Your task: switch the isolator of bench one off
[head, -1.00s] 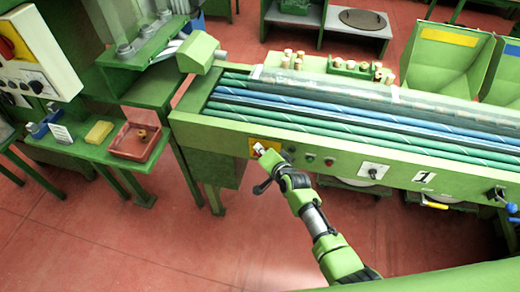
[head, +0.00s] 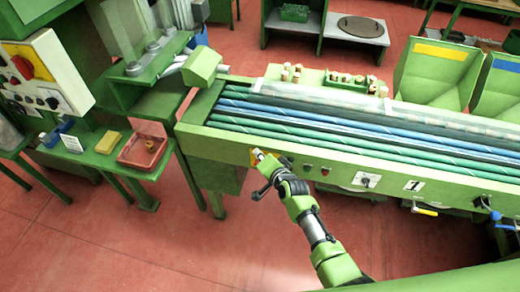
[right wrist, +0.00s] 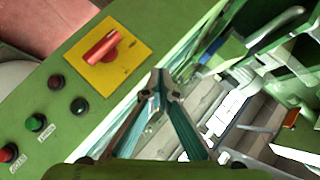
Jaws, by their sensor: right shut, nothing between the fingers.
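The isolator is a red rotary handle (right wrist: 103,47) on a square yellow plate (right wrist: 130,61), on the green front panel of the bench with the number 1 sign (head: 413,185). In the right wrist view the handle lies along the length of the panel. In the head view the yellow plate (head: 254,161) is mostly hidden behind my right gripper (head: 258,154). My right gripper is shut and empty; its fingertips (right wrist: 160,92) show beside the plate and apart from the handle in the picture. Contact cannot be told in the head view. My left gripper is not in view.
Round buttons (right wrist: 36,122) and a white-plated switch (head: 366,180) share the panel. A control box (head: 50,75) at left has another red knob (head: 22,67) on yellow. A red tray (head: 142,152) stands on a side table. Open floor lies before the bench.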

